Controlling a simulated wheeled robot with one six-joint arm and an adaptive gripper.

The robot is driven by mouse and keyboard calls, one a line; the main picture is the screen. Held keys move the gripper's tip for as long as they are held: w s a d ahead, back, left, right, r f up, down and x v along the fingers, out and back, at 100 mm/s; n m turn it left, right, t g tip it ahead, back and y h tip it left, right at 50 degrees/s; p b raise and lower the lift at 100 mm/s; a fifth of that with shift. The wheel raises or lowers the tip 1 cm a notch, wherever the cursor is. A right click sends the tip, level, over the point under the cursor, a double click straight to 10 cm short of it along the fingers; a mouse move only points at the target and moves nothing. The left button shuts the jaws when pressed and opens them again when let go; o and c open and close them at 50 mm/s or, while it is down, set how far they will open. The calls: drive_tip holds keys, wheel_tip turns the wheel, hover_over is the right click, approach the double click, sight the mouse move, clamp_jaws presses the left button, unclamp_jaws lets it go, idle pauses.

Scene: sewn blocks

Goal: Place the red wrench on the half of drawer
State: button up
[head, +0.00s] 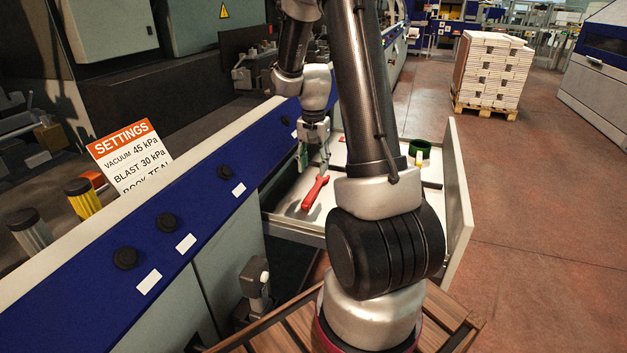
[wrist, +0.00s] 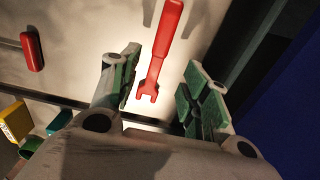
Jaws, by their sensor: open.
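The red wrench (head: 315,192) lies in the open drawer (head: 295,232), left of my arm in the head view. In the head view my gripper (head: 312,158) is over the drawer, by the wrench's far end. I cannot tell its exact height above the wrench.
A green round item (head: 420,149) sits at the drawer's far right. The wrist view shows another red item (wrist: 32,50) and a yellow box (wrist: 15,122) on the left. A dark divider crosses the drawer. The blue machine panel (head: 140,245) borders the drawer's left side.

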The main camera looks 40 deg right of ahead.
drive_tip(key=s+a+r+n+t, duration=0.1)
drive_tip(key=s+a+r+n, duration=0.15)
drive_tip(key=r, duration=0.45)
drive_tip(key=s+a+r+n+t, duration=0.1)
drive_tip(key=s+a+r, duration=0.3)
drive_tip(key=r, duration=0.3)
drive_tip(key=s+a+r+n+t, duration=0.1)
drive_tip(key=s+a+r+n, duration=0.2)
drive_tip(key=s, duration=0.4)
drive_tip(key=s+a+r+n+t, duration=0.1)
drive_tip(key=s+a+r+n, duration=0.2)
drive_tip(key=s, duration=0.5)
drive_tip(key=shift+s+a+n, duration=0.2)
drive_tip(key=shift+n, duration=0.65)
drive_tip(key=shift+r, duration=0.1)
